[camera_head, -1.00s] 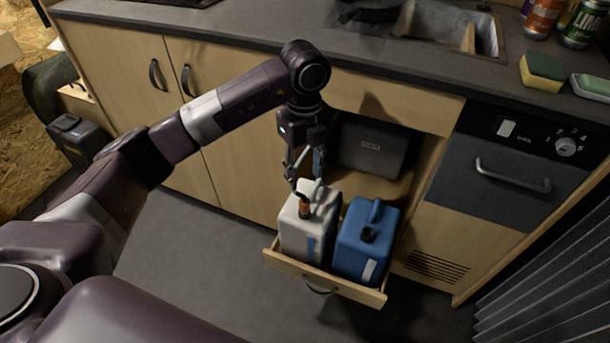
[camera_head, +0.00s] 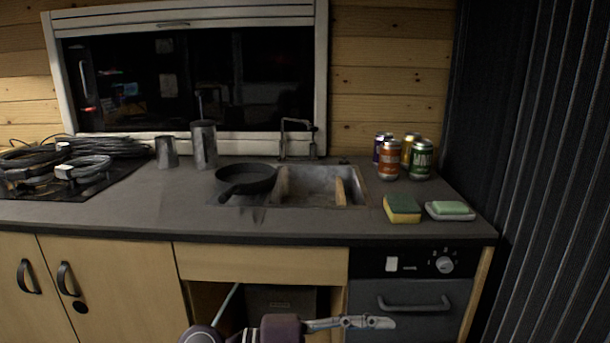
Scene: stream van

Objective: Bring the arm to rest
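One of my arms shows at the bottom edge of the head view, seemingly the left one. Its gripper (camera_head: 380,322) points to the right, in front of the oven front, and is seen nearly edge-on. I cannot tell whether its fingers are open or shut. No held object shows at its tip. My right gripper is not in view.
The counter (camera_head: 140,212) carries a black pan (camera_head: 247,181) beside the sink (camera_head: 318,186). Several cans (camera_head: 389,160), a sponge (camera_head: 402,208) and a green soap bar (camera_head: 450,207) stand at right. Cables (camera_head: 80,165) lie at left. A dark case (camera_head: 282,299) sits in the open cabinet.

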